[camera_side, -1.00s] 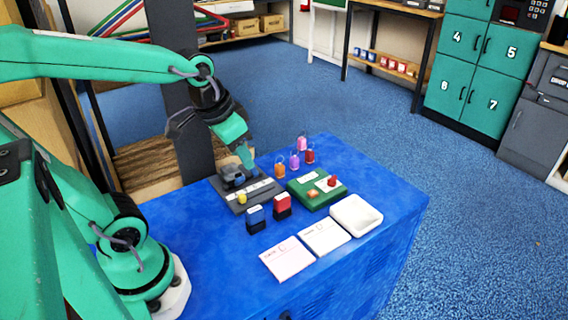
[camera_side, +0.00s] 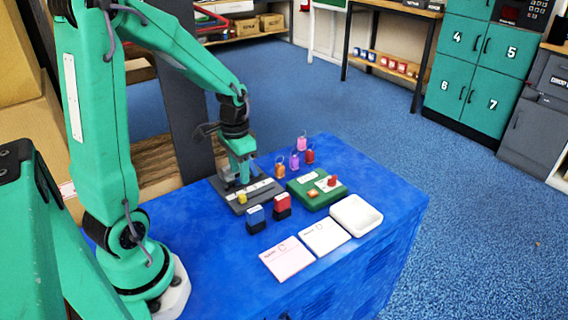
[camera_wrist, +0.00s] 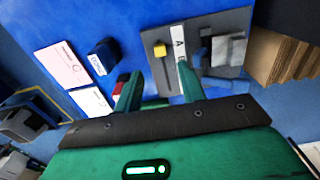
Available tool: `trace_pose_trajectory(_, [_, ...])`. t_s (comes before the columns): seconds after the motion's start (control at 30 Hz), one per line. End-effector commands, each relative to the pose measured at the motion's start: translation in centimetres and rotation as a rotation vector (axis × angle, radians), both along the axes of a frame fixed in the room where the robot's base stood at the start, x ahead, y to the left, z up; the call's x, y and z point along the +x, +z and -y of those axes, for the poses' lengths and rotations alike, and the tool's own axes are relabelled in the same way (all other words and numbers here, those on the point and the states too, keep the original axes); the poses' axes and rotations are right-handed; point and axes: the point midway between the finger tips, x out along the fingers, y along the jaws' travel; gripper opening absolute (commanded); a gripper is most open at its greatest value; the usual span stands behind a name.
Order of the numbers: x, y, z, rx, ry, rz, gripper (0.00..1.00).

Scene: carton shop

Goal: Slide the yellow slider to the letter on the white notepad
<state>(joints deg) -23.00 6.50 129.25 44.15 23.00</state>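The yellow slider (camera_side: 242,198) stands on a grey board (camera_side: 228,192) at the back left of the blue table. In the wrist view the yellow slider (camera_wrist: 160,49) sits beside a white strip (camera_wrist: 179,50) where the letter A is readable; the rest is partly hidden by a finger. My gripper (camera_side: 241,181) is above the board, just behind the slider. In the wrist view my gripper (camera_wrist: 159,70) is open and empty, its fingers apart on either side of the slider's line. The white notepad (camera_side: 325,237) lies at the front; its letter is too small to read.
A pink notepad (camera_side: 288,259) lies left of the white one. A blue stamp (camera_side: 256,218) and a red stamp (camera_side: 282,205) stand between board and notepads. A green block (camera_side: 317,193), a white tray (camera_side: 356,214) and several key tags (camera_side: 295,160) are to the right.

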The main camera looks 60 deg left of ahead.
Motion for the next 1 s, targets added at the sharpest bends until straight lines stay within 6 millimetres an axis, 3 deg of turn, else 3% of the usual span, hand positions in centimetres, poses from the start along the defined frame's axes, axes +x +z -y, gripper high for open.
trace_pose_trajectory(0.47, [0.0, -1.3, -0.1, -0.002, 0.000, -0.004, 0.40])
trace_pose_trajectory(1.0, [0.0, -6.8, -0.1, -0.002, 0.000, -0.004, 0.40])
